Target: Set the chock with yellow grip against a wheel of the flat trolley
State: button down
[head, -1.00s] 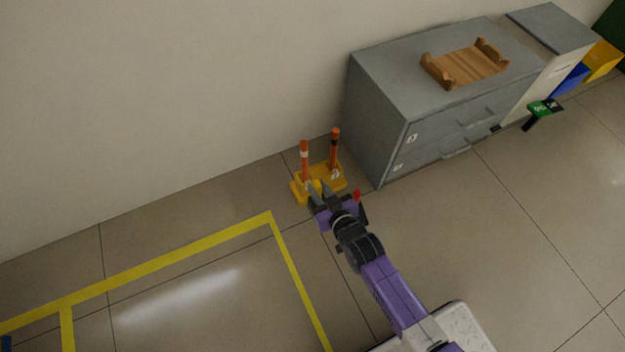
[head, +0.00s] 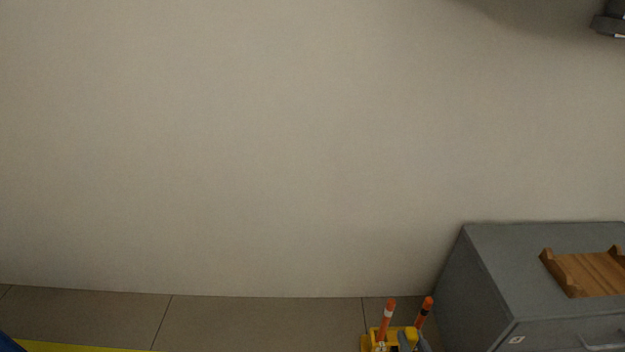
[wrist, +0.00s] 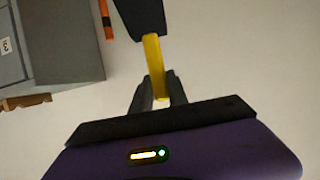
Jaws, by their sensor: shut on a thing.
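In the wrist view my gripper (wrist: 160,86) is shut on the yellow grip (wrist: 154,55) of a chock. The chock's dark grey body (wrist: 141,14) extends past the fingertips to the top edge, where it is cut off. In the head view a small yellow and grey shape shows at the bottom edge by the orange posts; I cannot tell how much of it is gripper or chock. The flat trolley and its wheels are not in view.
A yellow base (head: 367,344) with two orange posts, one white-banded (head: 387,318) and one black-banded (head: 424,312), stands near the wall. A grey cabinet (head: 490,270) with a wooden cradle (head: 590,272) on top is to its right. Yellow floor tape (head: 80,347) lies lower left.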

jog(key=shift+s+r, duration=0.95)
jog(key=shift+w+r+p, duration=0.2)
jog(key=shift+r+p, duration=0.65)
jog(key=shift+p, duration=0.1)
notch_tip(320, 180, up, 18)
jog(key=s+p, duration=0.2)
jog(key=p, duration=2.6)
jog(key=shift+r, duration=0.2)
